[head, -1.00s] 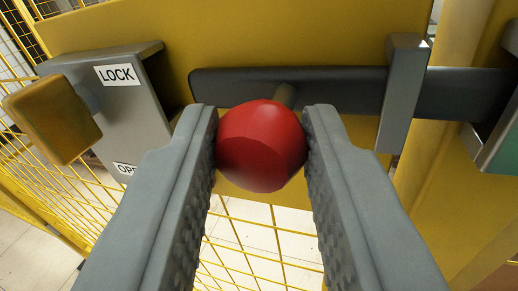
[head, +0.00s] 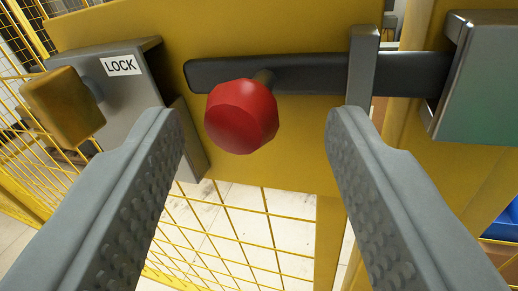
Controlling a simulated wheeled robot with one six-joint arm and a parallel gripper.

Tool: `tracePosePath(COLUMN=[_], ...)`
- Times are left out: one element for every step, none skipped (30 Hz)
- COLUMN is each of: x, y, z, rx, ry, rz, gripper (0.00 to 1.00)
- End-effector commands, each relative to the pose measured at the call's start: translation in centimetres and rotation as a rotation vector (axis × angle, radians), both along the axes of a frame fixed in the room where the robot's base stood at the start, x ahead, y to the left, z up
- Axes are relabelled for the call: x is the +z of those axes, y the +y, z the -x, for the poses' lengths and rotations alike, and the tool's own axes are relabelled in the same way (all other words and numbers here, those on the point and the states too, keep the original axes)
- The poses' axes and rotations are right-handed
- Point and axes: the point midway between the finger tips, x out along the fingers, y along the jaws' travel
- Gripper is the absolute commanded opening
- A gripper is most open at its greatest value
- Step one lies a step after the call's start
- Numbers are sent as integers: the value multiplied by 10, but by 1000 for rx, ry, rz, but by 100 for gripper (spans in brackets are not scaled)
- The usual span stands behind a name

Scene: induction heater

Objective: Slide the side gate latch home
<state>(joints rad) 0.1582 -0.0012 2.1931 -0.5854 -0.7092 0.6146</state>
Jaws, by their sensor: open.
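The latch is a dark grey bar (head: 312,76) lying across the yellow gate plate (head: 270,30), with a red knob (head: 242,116) near its left end. The bar passes behind a grey upright guide (head: 362,65). Its right end meets a grey-green keeper block (head: 488,80) on the post; how deep it sits inside is hidden. My gripper (head: 250,120) is open, its two fingers wide apart below and to either side of the knob. Neither finger touches the knob.
At left, a grey box labelled LOCK (head: 135,90) carries a yellow-brown knob (head: 62,108). Yellow mesh (head: 230,230) fills the gate below the plate. A blue object (head: 502,225) shows at the right edge.

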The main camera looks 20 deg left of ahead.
Motion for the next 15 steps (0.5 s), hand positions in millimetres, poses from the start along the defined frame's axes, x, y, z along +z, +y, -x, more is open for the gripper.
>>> tracePosePath(x=[1,1,1,1,1,1,1,1,1,1,1,1,1,0,1], y=[-2,-3,-5,-6,-7,-9,-10,-11,-13,-14,-15,-16,-18,-19,-20], z=[9,14,21,26,32,39,44,49,56,61,66,73,79,84,90], rx=[-1,-1,-1,-1,-1,-1,-1,-1,-1,-2,-2,-2,-2,-3,-2], ry=[-1,-2,-1,-2,-2,-2,-2,-2,-2,-2,-2,-2,-1,-1,-2], rz=[1,2,1,0,0,0,1,2,1,0,0,1,1,1,1], gripper=[49,49,49,49,49,49,49,49,49,49,49,49,49,49,49])
